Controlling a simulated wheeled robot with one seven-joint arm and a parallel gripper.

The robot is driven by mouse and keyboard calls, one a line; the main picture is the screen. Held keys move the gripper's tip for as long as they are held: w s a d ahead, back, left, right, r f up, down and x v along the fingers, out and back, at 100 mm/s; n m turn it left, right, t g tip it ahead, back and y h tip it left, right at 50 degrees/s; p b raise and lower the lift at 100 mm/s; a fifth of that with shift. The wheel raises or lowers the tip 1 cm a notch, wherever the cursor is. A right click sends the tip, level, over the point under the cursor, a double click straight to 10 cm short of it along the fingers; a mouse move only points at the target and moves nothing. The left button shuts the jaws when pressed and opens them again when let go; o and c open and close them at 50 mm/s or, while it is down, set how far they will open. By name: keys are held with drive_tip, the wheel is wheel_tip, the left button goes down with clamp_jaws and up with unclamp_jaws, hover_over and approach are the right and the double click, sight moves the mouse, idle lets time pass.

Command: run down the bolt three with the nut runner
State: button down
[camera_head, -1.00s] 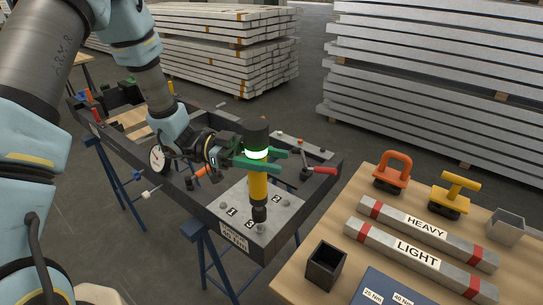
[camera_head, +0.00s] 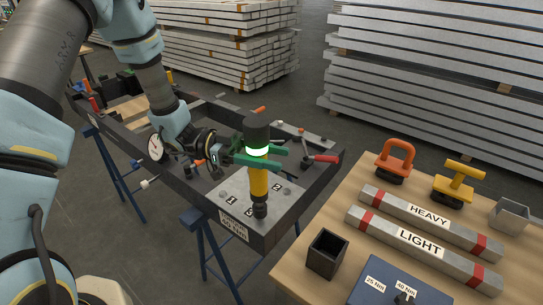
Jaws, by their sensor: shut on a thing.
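My gripper (camera_head: 262,160), with green fingers, is shut on the nut runner (camera_head: 259,182). The nut runner is upright, yellow with a black top and a lit green-white ring. Its dark socket (camera_head: 260,209) is down at the front of the grey bolt plate (camera_head: 240,190), beside the partly covered label 3. Bolt three is hidden by the socket; I cannot tell how fully it is seated. Labels 1 (camera_head: 231,200) and 2 (camera_head: 276,187) show on the plate, with a bolt (camera_head: 287,192) near label 2.
The dark frame (camera_head: 180,180) rests on blue trestles (camera_head: 205,255). A red-handled clamp (camera_head: 322,158) is right of the nut runner. A wooden table (camera_head: 335,205) at right holds the HEAVY and LIGHT bars, two handled tools, an open black box (camera_head: 326,254) and a blue case (camera_head: 395,285).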

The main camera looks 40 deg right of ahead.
drive_tip(key=shift+f+b, duration=0.65)
drive_tip(key=shift+f, duration=0.6)
idle(1.7)
drive_tip(key=shift+r, duration=0.2)
